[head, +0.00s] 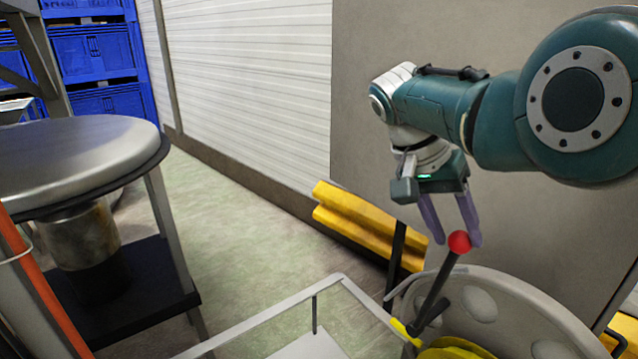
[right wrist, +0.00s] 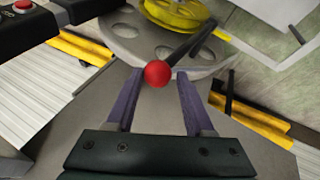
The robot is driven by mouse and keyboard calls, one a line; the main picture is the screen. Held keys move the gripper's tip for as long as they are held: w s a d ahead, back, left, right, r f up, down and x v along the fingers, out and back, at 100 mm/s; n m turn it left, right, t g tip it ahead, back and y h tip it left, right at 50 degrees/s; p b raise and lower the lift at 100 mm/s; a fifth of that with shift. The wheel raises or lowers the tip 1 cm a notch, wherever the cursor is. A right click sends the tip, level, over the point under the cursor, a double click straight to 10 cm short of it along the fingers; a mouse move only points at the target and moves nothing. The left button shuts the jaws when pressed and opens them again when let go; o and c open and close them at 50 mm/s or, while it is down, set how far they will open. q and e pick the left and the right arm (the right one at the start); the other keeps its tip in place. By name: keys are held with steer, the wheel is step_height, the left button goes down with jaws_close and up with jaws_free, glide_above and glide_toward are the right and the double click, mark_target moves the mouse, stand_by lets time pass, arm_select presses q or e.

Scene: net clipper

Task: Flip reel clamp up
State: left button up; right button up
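The clamp lever is a dark bar (head: 432,290) with a red ball knob (head: 459,242) at its upper end, standing tilted beside the grey reel disc (head: 528,318). My right gripper (head: 452,238) is open, fingers pointing down, with the red knob close to its fingertips. In the right wrist view the red knob (right wrist: 158,73) lies between and just beyond the two purple fingertips (right wrist: 157,82); I see no firm grip on it. The yellow reel hub (right wrist: 180,12) shows behind the lever. My left gripper is not in view.
A yellow barrier (head: 355,215) stands behind the lever, close to the wall. A light metal frame (head: 270,313) lies in front. A round metal-topped stand (head: 75,150) is at the left, with blue crates (head: 95,52) behind. The floor between is clear.

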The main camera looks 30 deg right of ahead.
steer(key=o, duration=0.3)
steer(key=shift+r, duration=0.1)
steer(key=b+v, duration=0.1)
steer(key=v, duration=0.9)
steer(key=shift+b, duration=0.35)
